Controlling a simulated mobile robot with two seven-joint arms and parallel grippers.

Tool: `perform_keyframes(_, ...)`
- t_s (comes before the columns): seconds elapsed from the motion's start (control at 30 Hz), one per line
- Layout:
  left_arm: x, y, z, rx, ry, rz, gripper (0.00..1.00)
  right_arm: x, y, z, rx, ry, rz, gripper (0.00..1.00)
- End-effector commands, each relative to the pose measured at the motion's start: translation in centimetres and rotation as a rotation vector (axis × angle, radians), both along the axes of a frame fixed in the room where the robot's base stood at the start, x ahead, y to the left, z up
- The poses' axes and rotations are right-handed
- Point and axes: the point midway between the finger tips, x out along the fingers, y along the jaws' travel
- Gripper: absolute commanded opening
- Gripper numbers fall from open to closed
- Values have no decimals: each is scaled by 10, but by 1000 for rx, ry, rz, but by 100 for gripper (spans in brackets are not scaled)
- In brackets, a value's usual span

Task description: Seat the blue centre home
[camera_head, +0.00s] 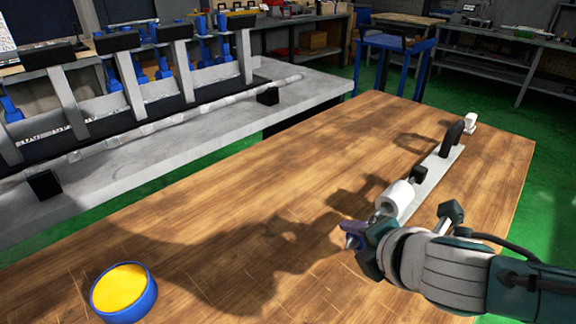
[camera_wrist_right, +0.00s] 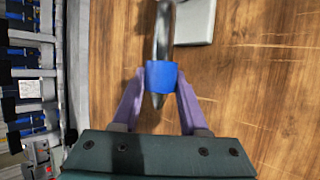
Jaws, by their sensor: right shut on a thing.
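The blue centre (camera_wrist_right: 161,75) is a metal rod with a blue collar and a pointed tip. In the right wrist view it sits between the purple fingers of my right gripper (camera_wrist_right: 160,92), which are shut on its collar. The tip faces my wrist and the shank runs away from it. In the head view my right gripper (camera_head: 356,236) is low over the table, just in front of a white cylinder (camera_head: 398,195) on a long grey base (camera_head: 432,176). The shank lines up roughly with this cylinder; I cannot tell whether it is inside. My left gripper is not in view.
The wooden table (camera_head: 250,215) is mostly clear. A blue-rimmed round dish with a yellow inside (camera_head: 124,290) stands front left. A black upright (camera_head: 452,140) and a small white block (camera_head: 470,122) stand at the base's far end. A grey bench (camera_head: 200,130) with fixtures lies behind left.

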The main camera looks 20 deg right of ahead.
Motion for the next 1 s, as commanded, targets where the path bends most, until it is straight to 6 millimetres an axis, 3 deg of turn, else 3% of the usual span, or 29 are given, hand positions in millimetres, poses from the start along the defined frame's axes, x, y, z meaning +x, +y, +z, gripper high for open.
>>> perform_keyframes(1.0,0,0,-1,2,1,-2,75,10,-22,1,-2,-2,1,0)
